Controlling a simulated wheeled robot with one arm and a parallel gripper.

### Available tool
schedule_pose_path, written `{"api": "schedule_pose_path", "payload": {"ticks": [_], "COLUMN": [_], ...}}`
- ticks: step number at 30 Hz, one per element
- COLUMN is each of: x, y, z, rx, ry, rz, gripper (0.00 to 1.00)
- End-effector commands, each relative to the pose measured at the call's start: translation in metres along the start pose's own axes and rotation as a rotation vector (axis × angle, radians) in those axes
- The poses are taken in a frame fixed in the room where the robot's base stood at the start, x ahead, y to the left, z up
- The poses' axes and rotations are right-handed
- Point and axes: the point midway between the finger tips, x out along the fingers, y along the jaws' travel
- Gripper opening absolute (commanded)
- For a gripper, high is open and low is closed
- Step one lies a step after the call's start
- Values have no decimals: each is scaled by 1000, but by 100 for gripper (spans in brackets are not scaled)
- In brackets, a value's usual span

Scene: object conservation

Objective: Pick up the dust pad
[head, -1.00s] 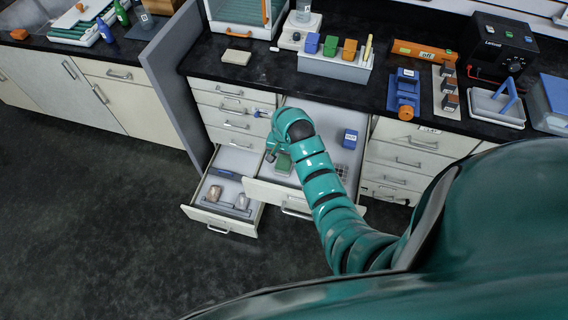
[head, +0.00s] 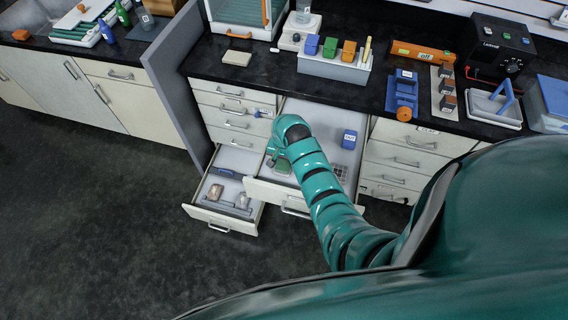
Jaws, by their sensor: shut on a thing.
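A small green pad, which I take for the dust pad (head: 283,168), is in the open wide middle drawer (head: 318,150), near its left front. My gripper (head: 273,160) reaches down into this drawer at the pad's left edge and is shut on it. My teal arm comes in from the lower right and hides part of the drawer. The fingertips are small and partly covered by the wrist, so I cannot tell whether the pad is clear of the drawer floor.
A blue block (head: 349,139) and a small grid-like item (head: 339,172) are in the same drawer. A lower drawer (head: 222,222) stands open at left with several items in it. The dark counter (head: 265,75) above holds a rack (head: 335,66) and a cream pad (head: 237,58).

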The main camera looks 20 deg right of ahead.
Motion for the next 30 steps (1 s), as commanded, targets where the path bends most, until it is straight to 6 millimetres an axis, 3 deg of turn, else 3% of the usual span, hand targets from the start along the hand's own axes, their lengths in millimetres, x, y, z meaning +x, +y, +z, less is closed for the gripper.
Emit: {"api": "schedule_pose_path", "payload": {"ticks": [14, 21, 28, 30], "x": [-8, -33, -50, -65], "y": [0, 1, 9, 12], "z": [0, 0, 15, 22], "rx": [0, 0, 0, -1], "ry": [-1, 5, 4, -2], "rz": [0, -3, -1, 3], "gripper": [31, 31, 31, 31]}}
